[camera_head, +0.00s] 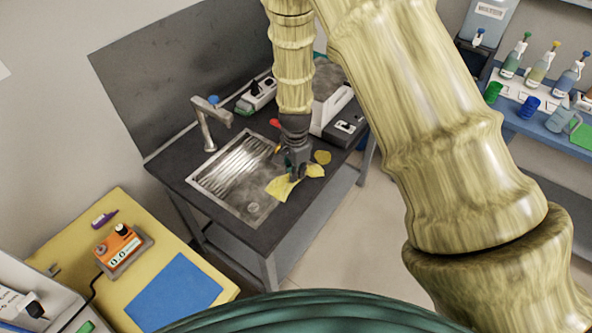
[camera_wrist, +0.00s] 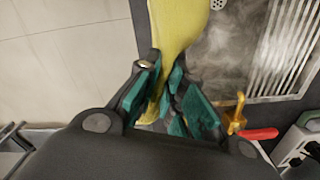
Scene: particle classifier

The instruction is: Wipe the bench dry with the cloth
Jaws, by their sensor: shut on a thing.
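A yellow cloth (camera_head: 282,187) lies at the right edge of the metal sink on the dark bench (camera_head: 262,237). My gripper (camera_head: 295,176) points down over the bench and is shut on the cloth. In the wrist view the cloth (camera_wrist: 176,28) is pinched between the green-padded fingers of my gripper (camera_wrist: 164,88) and hangs out ahead of them. Part of the cloth is hidden behind the fingers. The bench surface (camera_wrist: 141,18) shows as a dark strip beside the cloth. I cannot tell whether the bench is wet.
The sink (camera_head: 236,180) has a ribbed drainer and a tap (camera_head: 208,122) behind it. A grey-white device (camera_head: 340,120) stands on the bench to the right. A yellow table (camera_head: 75,222) with an orange device (camera_head: 118,246) is at lower left. A bottle shelf (camera_head: 540,115) is at right.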

